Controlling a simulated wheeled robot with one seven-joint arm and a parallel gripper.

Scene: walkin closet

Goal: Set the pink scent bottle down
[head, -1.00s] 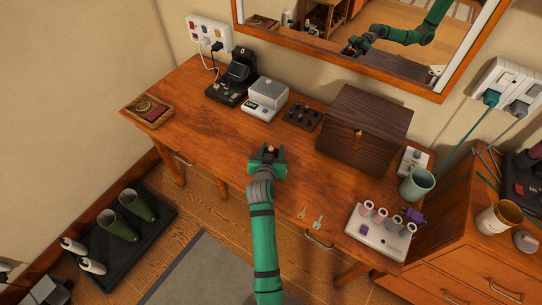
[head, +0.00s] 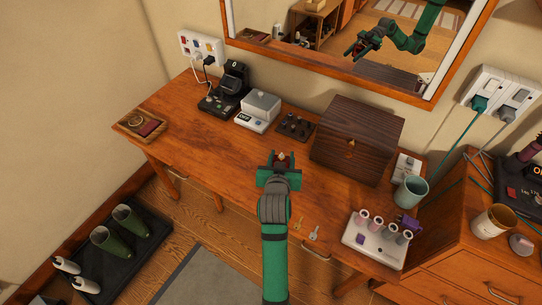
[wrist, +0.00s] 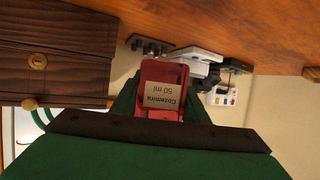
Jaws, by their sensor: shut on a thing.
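In the head view only the bottle's top (head: 281,156) shows between the fingers. I cannot tell whether its base touches the desk.
The dark tray (head: 296,126), wooden box (head: 357,140) and scale (head: 258,111) stand behind my gripper. Two keys (head: 314,234) and a white rack (head: 375,242) lie to the right. The desk to the left is clear up to a wooden tray (head: 140,125).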

